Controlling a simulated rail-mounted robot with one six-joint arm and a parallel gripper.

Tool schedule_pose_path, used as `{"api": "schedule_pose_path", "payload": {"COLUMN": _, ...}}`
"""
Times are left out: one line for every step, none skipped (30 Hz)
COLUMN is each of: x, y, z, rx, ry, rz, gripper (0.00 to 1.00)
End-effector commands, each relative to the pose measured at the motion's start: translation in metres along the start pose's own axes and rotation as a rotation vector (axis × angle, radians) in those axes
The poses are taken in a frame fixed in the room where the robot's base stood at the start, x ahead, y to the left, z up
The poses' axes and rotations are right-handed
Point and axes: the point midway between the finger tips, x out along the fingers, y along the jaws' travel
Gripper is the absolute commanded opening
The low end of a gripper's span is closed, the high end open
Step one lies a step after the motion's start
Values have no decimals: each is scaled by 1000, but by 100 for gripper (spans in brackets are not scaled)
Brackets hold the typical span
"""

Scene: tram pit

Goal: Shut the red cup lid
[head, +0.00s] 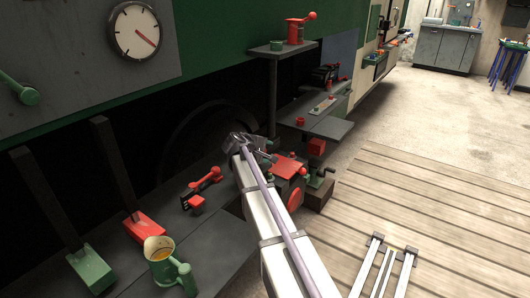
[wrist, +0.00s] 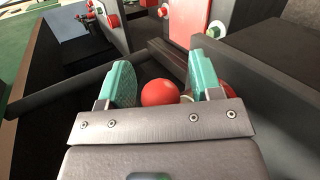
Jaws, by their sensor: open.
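My gripper (head: 243,142) is at the end of the white arm, in front of the dark recess in the head view. In the wrist view its two teal fingers (wrist: 162,85) are apart, with nothing clasped. A round red knob (wrist: 160,92) shows between and beyond the fingertips; I cannot tell whether they touch it. More red shows behind the right finger. A flat red plate (head: 288,166) and a red disc (head: 294,198) sit just right of my arm in the head view, partly hidden by it. I cannot tell for sure which red part is the cup lid.
A shelf (head: 283,49) carries a red device. Wooden decking (head: 430,200) at right is mostly clear.

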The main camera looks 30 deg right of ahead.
Motion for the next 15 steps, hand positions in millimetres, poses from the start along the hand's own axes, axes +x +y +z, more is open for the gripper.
{"api": "schedule_pose_path", "payload": {"x": -3, "y": 1, "z": 0, "rx": 0, "ry": 0, "rz": 0, "gripper": 59}}
{"api": "schedule_pose_path", "payload": {"x": -6, "y": 1, "z": 0, "rx": -1, "ry": 0, "rz": 0, "gripper": 59}}
{"api": "schedule_pose_path", "payload": {"x": -11, "y": 2, "z": 1, "rx": -1, "ry": 1, "rz": 0, "gripper": 59}}
{"api": "schedule_pose_path", "payload": {"x": -17, "y": 3, "z": 1, "rx": -1, "ry": 1, "rz": 1, "gripper": 59}}
{"api": "schedule_pose_path", "payload": {"x": -23, "y": 4, "z": 2, "rx": -2, "ry": 1, "rz": 1, "gripper": 59}}
{"api": "schedule_pose_path", "payload": {"x": -33, "y": 5, "z": 2, "rx": -2, "ry": 2, "rz": 1, "gripper": 59}}
{"api": "schedule_pose_path", "payload": {"x": -42, "y": 6, "z": 2, "rx": -3, "ry": 2, "rz": 1, "gripper": 59}}
{"api": "schedule_pose_path", "payload": {"x": -50, "y": 6, "z": 2, "rx": -2, "ry": 2, "rz": 1, "gripper": 59}}
{"api": "schedule_pose_path", "payload": {"x": -60, "y": 6, "z": 2, "rx": -2, "ry": 2, "rz": 1, "gripper": 59}}
{"api": "schedule_pose_path", "payload": {"x": -68, "y": 6, "z": 2, "rx": -2, "ry": 3, "rz": 1, "gripper": 59}}
{"api": "schedule_pose_path", "payload": {"x": -76, "y": 6, "z": 2, "rx": -2, "ry": 2, "rz": 1, "gripper": 59}}
{"api": "schedule_pose_path", "payload": {"x": -84, "y": 6, "z": 2, "rx": -2, "ry": 2, "rz": 0, "gripper": 59}}
{"api": "schedule_pose_path", "payload": {"x": -90, "y": 5, "z": 2, "rx": -1, "ry": 2, "rz": 0, "gripper": 59}}
{"api": "schedule_pose_path", "payload": {"x": -96, "y": 4, "z": 1, "rx": -1, "ry": 3, "rz": 0, "gripper": 59}}
{"api": "schedule_pose_path", "payload": {"x": -101, "y": 4, "z": 1, "rx": -1, "ry": 2, "rz": 0, "gripper": 59}}
